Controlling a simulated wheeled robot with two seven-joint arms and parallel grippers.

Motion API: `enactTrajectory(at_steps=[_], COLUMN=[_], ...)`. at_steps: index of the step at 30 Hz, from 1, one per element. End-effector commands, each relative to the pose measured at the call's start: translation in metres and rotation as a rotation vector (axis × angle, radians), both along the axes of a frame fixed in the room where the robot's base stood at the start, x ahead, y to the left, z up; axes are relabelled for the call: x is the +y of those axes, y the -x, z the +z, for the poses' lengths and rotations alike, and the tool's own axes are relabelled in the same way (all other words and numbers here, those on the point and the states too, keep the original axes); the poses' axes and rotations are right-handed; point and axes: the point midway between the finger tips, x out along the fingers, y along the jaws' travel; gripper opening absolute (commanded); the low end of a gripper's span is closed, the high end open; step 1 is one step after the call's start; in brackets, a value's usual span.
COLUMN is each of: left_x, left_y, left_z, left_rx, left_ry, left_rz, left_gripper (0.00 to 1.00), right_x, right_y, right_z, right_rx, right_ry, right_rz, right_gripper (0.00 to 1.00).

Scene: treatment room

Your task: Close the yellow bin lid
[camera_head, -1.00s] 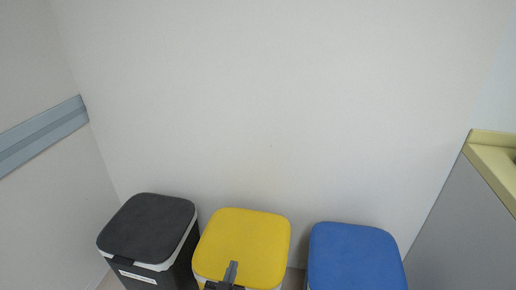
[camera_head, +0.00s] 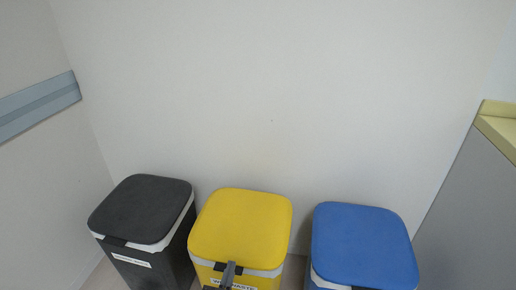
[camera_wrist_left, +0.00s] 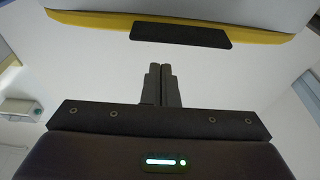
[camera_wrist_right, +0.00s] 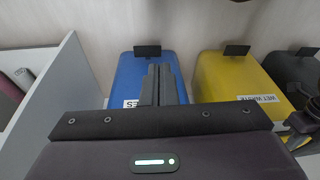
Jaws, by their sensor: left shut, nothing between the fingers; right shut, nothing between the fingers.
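The yellow bin (camera_head: 268,283) stands between two other bins in the head view. Its yellow lid (camera_head: 240,227) lies over the top, with a white band under its front edge; I cannot tell whether it is fully shut. My left gripper (camera_head: 230,270) is at the lid's front edge, shut and empty; contact is unclear. In the left wrist view its fingers (camera_wrist_left: 161,85) point toward a pale surface with a yellow edge and dark tab (camera_wrist_left: 180,34). My right gripper (camera_wrist_right: 160,85) is shut and empty, over the blue bin in its wrist view. The yellow bin (camera_wrist_right: 235,78) shows right of it.
A black bin (camera_head: 145,210) stands left of the yellow one and a blue bin (camera_head: 362,245) right, with narrow gaps between. A white wall (camera_head: 270,100) is close behind. A grey cabinet with a yellowish top (camera_head: 497,122) stands at the right.

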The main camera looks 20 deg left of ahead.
Motion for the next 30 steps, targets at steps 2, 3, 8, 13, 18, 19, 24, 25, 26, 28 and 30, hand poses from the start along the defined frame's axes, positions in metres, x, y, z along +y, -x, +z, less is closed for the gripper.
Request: enactTrajectory(at_steps=[2,3,8,13,18,19,24,25,26,28,30], left_x=[0.0,0.0,-0.001,-0.001,-0.001,-0.001,-0.001,-0.001,-0.001,-0.001,-0.002], left_y=[0.001,0.001,0.002,0.002,0.003,0.003,0.004,0.004,0.004,0.004,0.005], left_z=[-0.012,-0.015,-0.025,-0.033,-0.039,-0.04,-0.045,-0.045,-0.045,-0.046,-0.046], left_rx=[0.0,0.001,0.001,0.001,0.006,0.007,0.015,0.015,0.016,0.016,0.016], left_ry=[0.0,0.0,0.0,0.001,0.001,0.002,0.003,0.003,0.004,0.005,0.004], left_rz=[0.0,0.0,0.0,0.0,0.0,0.0,-0.001,-0.001,-0.001,-0.001,-0.002], left_gripper=[0.0,0.0,0.0,0.0,0.0,0.0,0.0,0.0,0.0,0.0,0.0], right_x=[0.008,0.011,0.025,0.036,0.042,0.043,0.046,0.046,0.046,0.046,0.046], right_y=[-0.003,-0.005,-0.01,-0.014,-0.016,-0.017,-0.018,-0.018,-0.018,-0.018,-0.018], right_z=[-0.007,-0.008,-0.011,-0.011,-0.01,-0.01,-0.01,-0.01,-0.01,-0.01,-0.01], right_rx=[-0.04,-0.059,-0.127,-0.181,-0.212,-0.216,-0.23,-0.231,-0.232,-0.232,-0.232], right_ry=[-0.022,-0.032,-0.072,-0.105,-0.125,-0.127,-0.136,-0.136,-0.137,-0.137,-0.137], right_rz=[0.015,0.021,0.042,0.058,0.067,0.068,0.072,0.072,0.072,0.073,0.073], right_gripper=[0.0,0.0,0.0,0.0,0.0,0.0,0.0,0.0,0.0,0.0,0.0])
